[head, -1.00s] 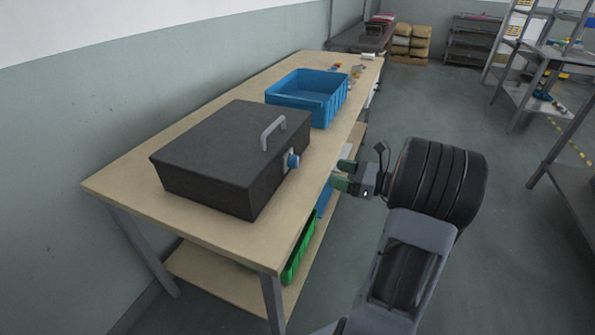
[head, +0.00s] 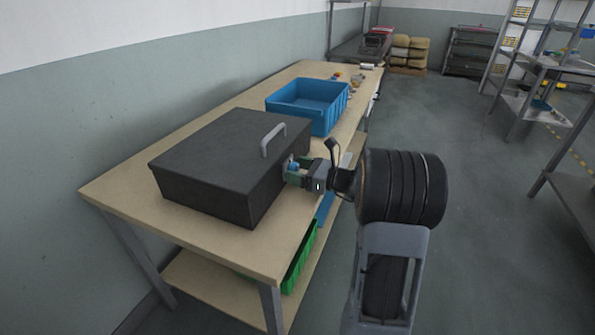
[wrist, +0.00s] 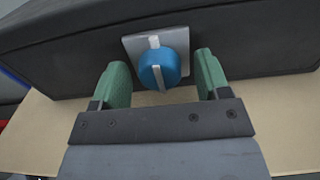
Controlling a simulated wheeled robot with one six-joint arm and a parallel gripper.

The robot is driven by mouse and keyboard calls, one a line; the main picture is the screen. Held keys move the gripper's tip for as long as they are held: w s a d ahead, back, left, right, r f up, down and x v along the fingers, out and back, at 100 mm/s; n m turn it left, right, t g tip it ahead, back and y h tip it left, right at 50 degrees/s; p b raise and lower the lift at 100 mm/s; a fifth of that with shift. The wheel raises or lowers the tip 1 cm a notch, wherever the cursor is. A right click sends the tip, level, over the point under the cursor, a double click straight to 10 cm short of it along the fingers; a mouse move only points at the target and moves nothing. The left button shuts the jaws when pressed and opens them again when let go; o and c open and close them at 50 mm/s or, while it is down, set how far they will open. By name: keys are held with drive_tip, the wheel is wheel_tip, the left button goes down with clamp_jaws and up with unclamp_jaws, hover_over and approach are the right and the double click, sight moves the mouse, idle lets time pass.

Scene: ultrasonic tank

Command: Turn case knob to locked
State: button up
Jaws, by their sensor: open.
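A black case (head: 225,165) with a grey handle (head: 273,139) on its lid sits on the workbench. Its blue knob (wrist: 160,70) is on a grey plate (wrist: 131,45) on the case's side, with a pale bar across it that stands nearly upright in the wrist view. In the head view the knob (head: 293,166) is partly hidden by my gripper. My gripper (wrist: 158,78) is open, its green fingers on either side of the knob, with a visible gap to each side. Whether the fingertips touch the plate cannot be told.
The wooden workbench (head: 130,203) runs along the wall. A blue bin (head: 340,101) stands behind the case, with small items farther back. A green bin (head: 300,262) is on the lower shelf. The floor to the right is open, up to metal shelving (head: 520,100).

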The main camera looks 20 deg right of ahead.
drive_tip(key=shift+c, duration=0.2)
drive_tip(key=c, duration=0.9)
drive_tip(key=shift+o, duration=0.2)
drive_tip(key=m+p, duration=0.1)
drive_tip(key=p, duration=0.2)
drive_tip(key=shift+r+m, duration=0.3)
drive_tip(key=shift+r, duration=0.05)
drive_tip(key=m+p, duration=0.1)
drive_tip(key=p, duration=0.2)
drive_tip(key=shift+r+m+p, duration=0.1)
drive_tip(key=shift+m+p, duration=0.2)
drive_tip(key=shift+m, duration=0.1)
drive_tip(key=m+p, duration=0.5)
drive_tip(key=p, duration=0.3)
drive_tip(key=m+p, duration=0.3)
drive_tip(key=p, duration=0.1)
drive_tip(key=m+p, duration=0.2)
drive_tip(key=shift+f+m, duration=0.25)
drive_tip(key=shift+m, duration=0.05)
drive_tip(key=shift+f+m+p, duration=0.15)
drive_tip(key=shift+m+p, duration=1.3)
drive_tip(key=shift+m, duration=0.45)
drive_tip(key=shift+f+m, duration=0.1)
drive_tip(key=shift+m, duration=0.2)
